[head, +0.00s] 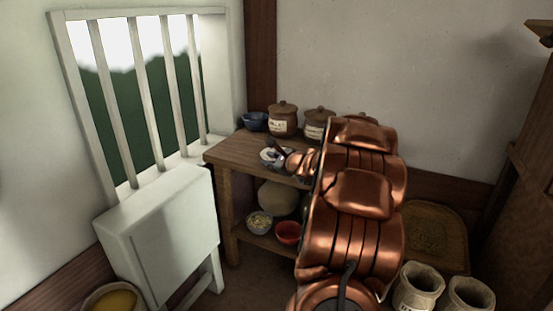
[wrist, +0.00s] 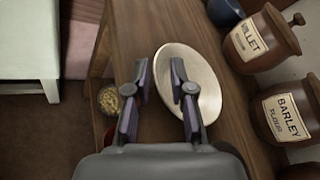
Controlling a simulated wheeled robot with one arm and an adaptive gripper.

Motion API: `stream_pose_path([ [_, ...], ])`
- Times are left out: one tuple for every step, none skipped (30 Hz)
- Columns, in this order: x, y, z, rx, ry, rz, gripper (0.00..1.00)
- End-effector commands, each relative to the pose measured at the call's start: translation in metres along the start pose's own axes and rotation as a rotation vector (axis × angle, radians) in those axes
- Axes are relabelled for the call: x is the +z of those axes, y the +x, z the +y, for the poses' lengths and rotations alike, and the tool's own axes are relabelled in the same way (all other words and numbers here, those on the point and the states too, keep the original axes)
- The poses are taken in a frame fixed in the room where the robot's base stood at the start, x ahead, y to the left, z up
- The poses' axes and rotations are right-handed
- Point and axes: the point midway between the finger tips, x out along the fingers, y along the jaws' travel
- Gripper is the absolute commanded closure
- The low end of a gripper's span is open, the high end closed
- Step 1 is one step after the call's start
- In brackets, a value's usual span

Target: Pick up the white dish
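The white dish (wrist: 205,75) lies flat on the wooden table top, a shallow pale oval in the wrist view. In the head view the dish (head: 267,154) is near the table's front edge, partly covered by my gripper (head: 283,150). My gripper (wrist: 160,64) is open and empty. In the wrist view its right finger overlaps the dish and its left finger shows over bare wood just left of the rim, so the left rim lies between them. I cannot tell whether the fingers touch the dish.
The table (head: 232,149) also holds a blue bowl (head: 255,121), a millet jar (head: 283,119) and a barley flour jar (wrist: 285,112). A lower shelf holds a bowl of pale bits (head: 260,222) and a red bowl (head: 287,232). A white cabinet (head: 165,235) stands left.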

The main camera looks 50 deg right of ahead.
Motion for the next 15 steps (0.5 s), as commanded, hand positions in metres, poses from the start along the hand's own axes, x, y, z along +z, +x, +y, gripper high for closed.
stream_pose_path([
  [-0.0001,-0.0001,0.0000,0.000,0.000,0.000,0.80],
  [-0.0001,-0.0001,0.0000,0.000,0.000,0.000,0.83],
  [-0.0001,-0.0001,0.0000,0.000,0.000,0.000,0.88],
  [-0.0001,-0.0002,0.0000,0.000,0.000,0.000,0.91],
  [-0.0002,-0.0002,0.0000,0.000,0.000,0.000,0.94],
  [-0.0002,-0.0002,0.0000,0.000,0.000,0.000,0.98],
  [-0.0003,-0.0002,0.0001,0.000,0.000,0.000,1.00],
  [-0.0003,-0.0002,0.0001,0.000,0.000,0.000,1.00],
  [-0.0004,-0.0002,0.0002,0.000,0.000,0.001,1.00],
  [-0.0004,-0.0002,0.0002,0.001,0.000,0.001,1.00],
  [-0.0004,-0.0002,0.0002,0.000,0.000,0.001,1.00],
  [-0.0005,-0.0002,0.0002,0.001,0.000,0.001,1.00],
  [-0.0005,-0.0002,0.0002,0.000,0.000,0.001,1.00],
  [-0.0005,-0.0002,0.0002,0.001,0.000,0.001,1.00],
  [-0.0005,-0.0002,0.0003,0.001,0.000,0.001,1.00],
])
